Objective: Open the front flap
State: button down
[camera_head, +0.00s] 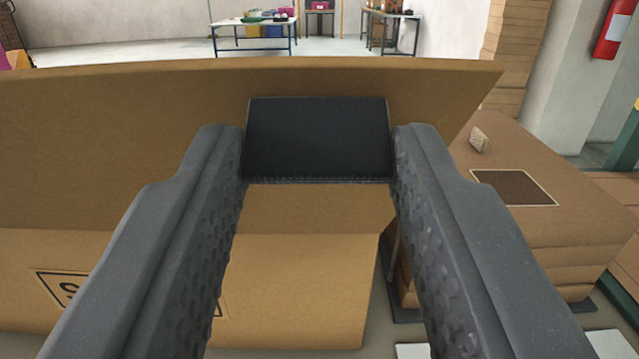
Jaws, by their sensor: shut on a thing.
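The front flap (120,150) is a wide brown cardboard panel across the upper left and middle of the view. It appears to stick out above the box front (290,290), which shows below it with a black-framed print partly hidden by my left finger. A black rectangular tab (318,140) sits on the flap. My gripper (318,152) has one dark grey finger on each side of the tab and is shut on it, with the fingers touching its side edges. The inside of the box is hidden behind the flap.
A stack of brown cartons (560,215) stands close on the right, with a small tan piece (479,140) on top. Tables (255,22) with items stand far back. A red fire extinguisher (611,30) hangs at the upper right. Floor shows beyond the flap.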

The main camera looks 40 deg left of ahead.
jog(key=shift+w+r, duration=0.25)
jog(key=shift+r, duration=0.1)
jog(key=c, duration=0.9)
grip_release()
jog(key=shift+f, duration=0.1)
jog(key=v, duration=1.3)
jog(key=shift+s+d+p, duration=0.25)
jog(key=shift+s+p, duration=0.1)
jog(key=shift+p, duration=0.05)
